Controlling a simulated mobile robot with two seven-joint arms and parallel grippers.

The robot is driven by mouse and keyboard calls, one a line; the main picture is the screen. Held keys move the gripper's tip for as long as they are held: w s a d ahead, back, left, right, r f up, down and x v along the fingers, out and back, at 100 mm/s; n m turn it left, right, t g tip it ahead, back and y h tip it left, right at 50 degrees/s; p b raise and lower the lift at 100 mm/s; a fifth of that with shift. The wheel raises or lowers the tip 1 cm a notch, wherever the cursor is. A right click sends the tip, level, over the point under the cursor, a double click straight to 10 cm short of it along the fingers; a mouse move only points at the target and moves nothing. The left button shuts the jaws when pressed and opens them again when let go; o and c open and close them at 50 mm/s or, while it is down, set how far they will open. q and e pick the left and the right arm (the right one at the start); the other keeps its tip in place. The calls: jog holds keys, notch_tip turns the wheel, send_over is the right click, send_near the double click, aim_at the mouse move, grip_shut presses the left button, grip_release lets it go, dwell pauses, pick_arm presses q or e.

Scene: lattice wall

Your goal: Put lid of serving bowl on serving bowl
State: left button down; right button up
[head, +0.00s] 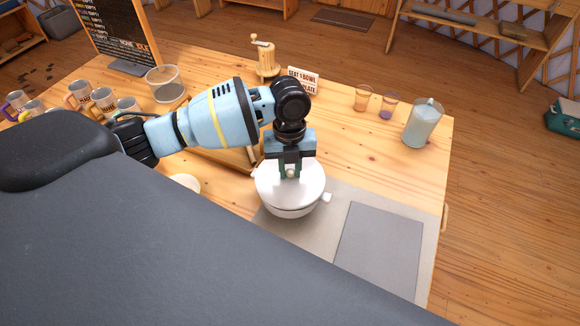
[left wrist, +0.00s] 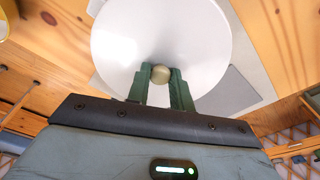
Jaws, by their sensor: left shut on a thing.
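The white lid (head: 306,186) sits over the white serving bowl (head: 292,211), which stands on the left part of a grey mat. In the head view the lid looks level and covers the bowl's mouth; I cannot tell whether it rests fully on the rim. My left gripper (head: 290,173) points down and is shut on the lid's round brass-coloured knob. The left wrist view shows the knob (left wrist: 160,73) between the two green fingers and the lid (left wrist: 160,30) below them, hiding most of the bowl. My right gripper is not in view.
A darker grey panel (head: 378,236) lies right of the bowl. A pitcher (head: 423,123) and two cups (head: 387,105) stand at the back right. A small sign (head: 302,81), a grinder (head: 264,58), a glass container (head: 164,84) and several mugs (head: 103,98) stand further back and left.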

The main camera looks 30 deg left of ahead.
pick_arm(q)
jog(key=shift+f, duration=0.55)
jog(key=c, duration=1.2)
grip_release()
jog(key=shift+c, duration=0.2)
jog(key=shift+r, duration=0.3)
notch_tip(320, 180, up, 12)
jog(key=w, duration=0.1)
jog(key=shift+a+r, duration=0.25)
jog(key=shift+a, duration=0.15)
jog(key=shift+w, duration=0.1)
jog(key=shift+f, duration=0.1)
